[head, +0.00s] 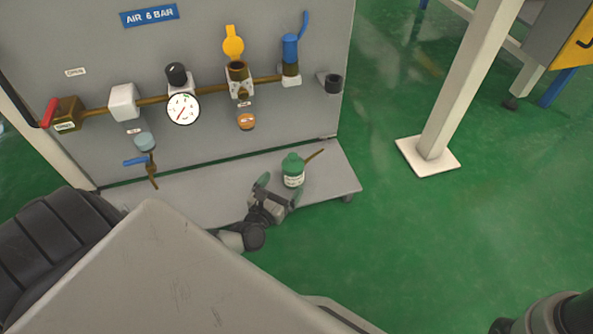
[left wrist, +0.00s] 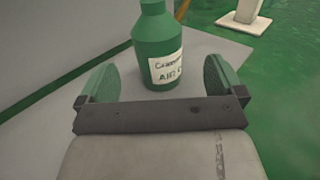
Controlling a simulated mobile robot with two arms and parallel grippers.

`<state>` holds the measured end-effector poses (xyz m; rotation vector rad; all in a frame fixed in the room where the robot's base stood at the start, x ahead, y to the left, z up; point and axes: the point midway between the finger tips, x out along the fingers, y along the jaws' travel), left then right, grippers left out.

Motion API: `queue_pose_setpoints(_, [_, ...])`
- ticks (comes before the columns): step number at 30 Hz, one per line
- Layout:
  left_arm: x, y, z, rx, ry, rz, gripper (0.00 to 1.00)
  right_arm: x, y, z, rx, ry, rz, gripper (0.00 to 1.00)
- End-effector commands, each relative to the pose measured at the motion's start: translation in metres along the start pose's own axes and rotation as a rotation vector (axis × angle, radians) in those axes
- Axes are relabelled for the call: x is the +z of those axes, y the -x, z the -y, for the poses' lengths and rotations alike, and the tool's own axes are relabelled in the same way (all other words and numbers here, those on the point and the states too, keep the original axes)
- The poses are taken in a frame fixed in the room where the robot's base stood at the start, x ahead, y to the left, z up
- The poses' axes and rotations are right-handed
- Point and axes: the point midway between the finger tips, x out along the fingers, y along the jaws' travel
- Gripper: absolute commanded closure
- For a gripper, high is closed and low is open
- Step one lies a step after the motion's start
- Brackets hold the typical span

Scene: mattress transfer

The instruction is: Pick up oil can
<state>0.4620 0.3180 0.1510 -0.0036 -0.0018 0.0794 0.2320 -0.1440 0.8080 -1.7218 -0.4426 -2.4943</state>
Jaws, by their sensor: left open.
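The oil can (head: 293,171) is a small green bottle with a white label and a thin brownish spout pointing up to the right. It stands upright on the grey base shelf of the panel. My left gripper (head: 279,190) is open, just in front of the can. In the left wrist view, the can (left wrist: 156,45) stands just beyond and between the two green-padded fingers (left wrist: 162,78). No contact with the fingers is visible there. The can's top is cut off in that view. My right gripper is not in view.
The shelf (head: 335,175) is bare around the can. A white post (head: 465,85) stands to the right on open green floor.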

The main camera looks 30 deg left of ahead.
Motion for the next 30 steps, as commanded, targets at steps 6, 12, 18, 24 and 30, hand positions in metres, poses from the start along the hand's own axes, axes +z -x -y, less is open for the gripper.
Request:
queue_pose_setpoints(6, [-0.001,-0.022,0.000,0.000,-0.002,0.000,0.03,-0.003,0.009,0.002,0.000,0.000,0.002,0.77])
queue_pose_setpoints(12, [-0.004,-0.047,-0.002,0.001,-0.001,0.002,0.03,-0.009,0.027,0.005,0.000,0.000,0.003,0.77])
queue_pose_setpoints(18, [-0.002,-0.071,-0.003,0.000,-0.003,0.000,0.03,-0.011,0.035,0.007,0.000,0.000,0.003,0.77])
queue_pose_setpoints(24, [0.000,-0.074,-0.003,-0.001,-0.004,-0.002,0.03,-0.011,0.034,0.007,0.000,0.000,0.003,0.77])
queue_pose_setpoints(30, [0.000,-0.073,-0.003,-0.001,-0.004,-0.002,0.23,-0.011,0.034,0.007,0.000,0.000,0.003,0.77])
